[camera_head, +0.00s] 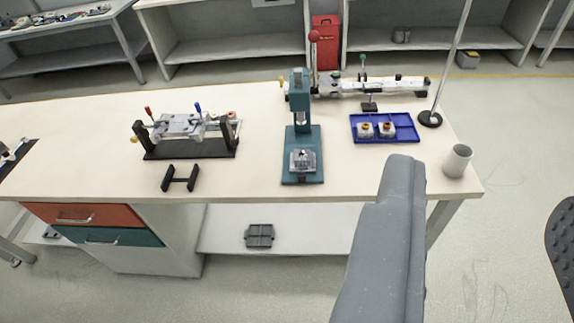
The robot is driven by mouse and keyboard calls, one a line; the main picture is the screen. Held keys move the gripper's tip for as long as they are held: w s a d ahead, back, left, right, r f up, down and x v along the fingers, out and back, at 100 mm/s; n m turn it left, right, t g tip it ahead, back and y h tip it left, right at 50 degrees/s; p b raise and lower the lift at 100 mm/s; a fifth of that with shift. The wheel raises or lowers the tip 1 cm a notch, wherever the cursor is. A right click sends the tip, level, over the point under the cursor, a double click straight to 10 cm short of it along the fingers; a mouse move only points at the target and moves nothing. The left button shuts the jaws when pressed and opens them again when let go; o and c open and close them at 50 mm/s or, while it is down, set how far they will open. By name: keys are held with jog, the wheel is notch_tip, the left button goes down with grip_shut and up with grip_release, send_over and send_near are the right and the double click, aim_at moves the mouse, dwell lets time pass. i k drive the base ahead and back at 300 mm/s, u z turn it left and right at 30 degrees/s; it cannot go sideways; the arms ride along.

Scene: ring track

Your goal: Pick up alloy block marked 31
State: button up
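No marking 31 can be read on anything in view. Two small pale metal blocks with orange-brown tops, the left block (365,130) and the right block (387,129), sit side by side in a blue tray (405,137) on the workbench. A grey metal piece (303,161) rests on the base of a teal press (300,133). I cannot tell which, if any, is the alloy block. A grey part of my arm rises at lower right in front of the bench, and no gripper fingers show.
A grey object (259,235) lies on the lower shelf. Floor at right is mostly clear.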

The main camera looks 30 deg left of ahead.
aim_at(306, 160)
jog(key=u, duration=0.1)
jog(key=i, duration=1)
